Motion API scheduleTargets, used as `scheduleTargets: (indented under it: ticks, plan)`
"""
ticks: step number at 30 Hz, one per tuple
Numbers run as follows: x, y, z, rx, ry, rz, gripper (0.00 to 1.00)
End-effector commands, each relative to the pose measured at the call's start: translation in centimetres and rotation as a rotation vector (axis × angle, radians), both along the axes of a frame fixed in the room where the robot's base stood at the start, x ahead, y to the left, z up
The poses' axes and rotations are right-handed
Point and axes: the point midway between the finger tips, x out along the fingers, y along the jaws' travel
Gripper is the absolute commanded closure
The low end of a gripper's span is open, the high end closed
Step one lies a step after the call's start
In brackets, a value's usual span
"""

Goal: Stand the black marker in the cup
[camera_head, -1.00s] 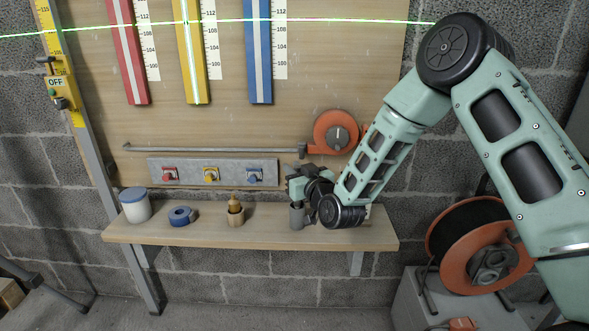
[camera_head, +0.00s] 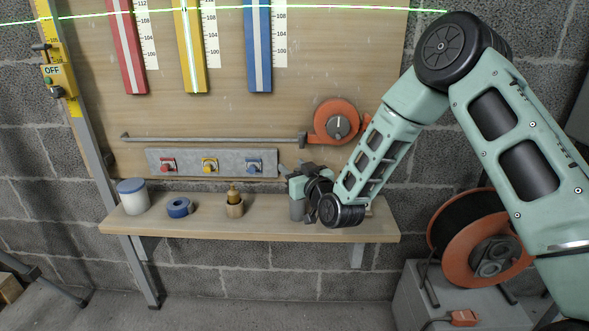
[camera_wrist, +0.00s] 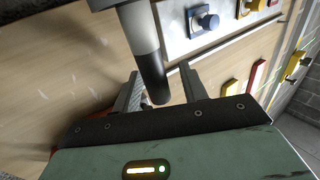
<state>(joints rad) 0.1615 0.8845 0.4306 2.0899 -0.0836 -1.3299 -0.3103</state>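In the wrist view the black marker (camera_wrist: 152,78) shows as a cylinder with a black end and a pale band. Its black end lies between the two fingers of my gripper (camera_wrist: 162,90). The fingers are spread, with a visible gap between the marker and the right finger. The marker's other end runs to the top edge of that view, so whether it is inside the cup cannot be told. My wrist partly hides the cup in the head view.
The wooden shelf (camera_head: 270,229) also holds a white jar with a blue lid (camera_head: 133,198), a blue tape roll (camera_head: 179,208) and a brass-coloured item in a wooden holder (camera_head: 234,206). A knob panel (camera_head: 186,165) is close behind. The shelf between holder and cup is clear.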

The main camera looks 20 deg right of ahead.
Motion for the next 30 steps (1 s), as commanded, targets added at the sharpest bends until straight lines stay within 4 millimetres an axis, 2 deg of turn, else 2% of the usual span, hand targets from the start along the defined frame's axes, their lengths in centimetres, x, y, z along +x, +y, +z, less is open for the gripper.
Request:
scheduleTargets:
  ticks: [5, 8, 11, 25, 30]
  plan:
    - [-0.4, -0.1, 0.0, 0.000, 0.002, 0.000, 0.57]
    - [-1.4, -0.3, 0.0, -0.001, 0.002, 0.001, 0.57]
    - [-3.2, -0.7, 0.1, -0.002, 0.004, 0.001, 0.57]
    - [-14.1, -2.9, -0.1, -0.001, 0.006, 0.001, 0.57]
    - [-15.5, -3.2, 0.5, 0.001, 0.006, 0.001, 0.57]
